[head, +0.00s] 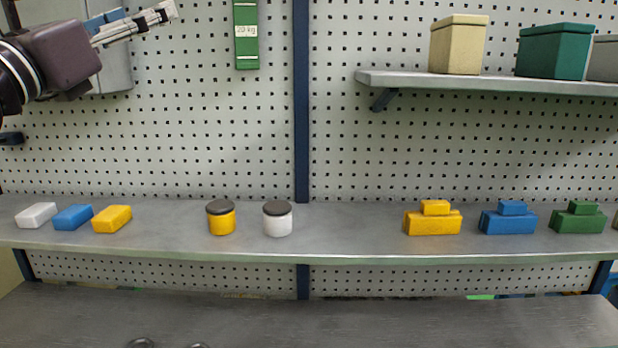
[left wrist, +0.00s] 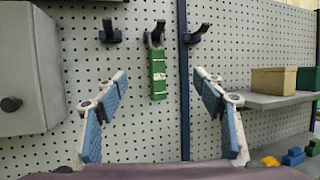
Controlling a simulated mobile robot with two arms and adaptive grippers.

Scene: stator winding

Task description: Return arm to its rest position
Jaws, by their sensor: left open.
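My left arm comes in at the top left of the head view, raised in front of the pegboard (head: 200,130). My left gripper (head: 140,20) points right, well above the shelf and clear of the items on it. In the left wrist view the left gripper (left wrist: 160,80) has its two blue-padded fingers spread wide apart, with nothing held. A green bar (head: 246,40) marked "20 kg" hangs to the right of the gripper; in the wrist view the bar (left wrist: 158,72) hangs from a hook beyond the fingers. My right gripper is not in view.
A grey cabinet (left wrist: 28,70) is on the wall at left. The long shelf (head: 340,225) holds white, blue and yellow blocks, two lidded jars (head: 221,218) and stepped blocks (head: 432,222). An upper right shelf (head: 480,83) carries lidded boxes. The lower bench (head: 350,320) is mostly clear.

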